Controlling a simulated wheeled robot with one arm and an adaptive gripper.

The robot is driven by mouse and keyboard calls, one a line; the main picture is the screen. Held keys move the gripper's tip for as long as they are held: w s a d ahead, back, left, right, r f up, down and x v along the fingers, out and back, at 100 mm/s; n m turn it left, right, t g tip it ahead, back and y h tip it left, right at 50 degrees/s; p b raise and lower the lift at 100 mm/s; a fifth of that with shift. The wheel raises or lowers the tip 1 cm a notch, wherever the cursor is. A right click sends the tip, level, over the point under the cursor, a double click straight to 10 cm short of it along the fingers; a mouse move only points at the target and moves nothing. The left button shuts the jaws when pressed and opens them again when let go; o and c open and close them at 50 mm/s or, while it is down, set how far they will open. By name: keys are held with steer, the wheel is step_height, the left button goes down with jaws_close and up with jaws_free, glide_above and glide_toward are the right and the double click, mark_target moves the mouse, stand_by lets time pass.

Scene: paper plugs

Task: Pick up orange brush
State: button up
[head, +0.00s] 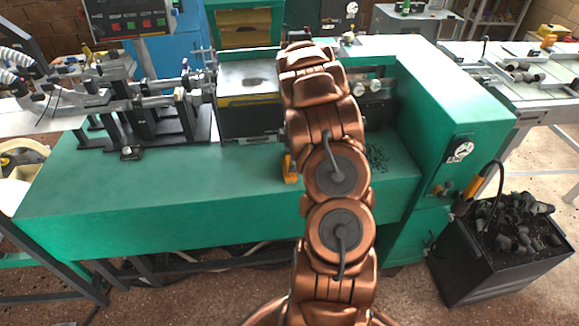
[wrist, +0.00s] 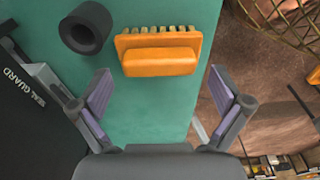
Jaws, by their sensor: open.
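The orange brush (wrist: 158,62) lies on a green surface (wrist: 150,108) in the wrist view, with its bristle row along the far side. My gripper (wrist: 160,90) is open and empty, with one finger to the left of the brush and one to the right. The brush is a little beyond the fingertips, between their lines, and nothing touches it. In the head view my copper arm hides my gripper. A small orange-yellow thing (head: 290,168) shows beside my arm on the green machine; I cannot tell if it is the brush.
A black hollow cylinder (wrist: 86,27) stands left of the brush. A dark panel marked SEAL GUARD (wrist: 28,105) is at the left. The green surface ends just right of the brush, with brown floor beyond. A black bin (head: 500,250) of dark pieces stands at the right.

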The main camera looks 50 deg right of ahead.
steer(key=shift+w+a+f+p, duration=0.1)
steer(key=shift+f+p, duration=0.2)
steer(key=shift+f, duration=0.8)
steer(key=c, duration=1.2)
steer(key=shift+o, duration=0.2)
steer(key=shift+r, duration=0.15)
step_height(320, 180, up, 3)
steer(key=shift+f+b, duration=0.2)
steer(key=shift+b, duration=1)
steer(key=shift+a+r, duration=0.1)
steer(key=shift+r, duration=0.2)
steer(key=s+a+r+b, duration=0.1)
steer(key=s+a+b, duration=0.4)
steer(key=s+a, duration=0.4)
steer(key=s, duration=0.3)
steer(key=shift+s+a+r+b, duration=0.25)
steer(key=shift+s+b, duration=0.05)
steer(key=shift+s, duration=0.05)
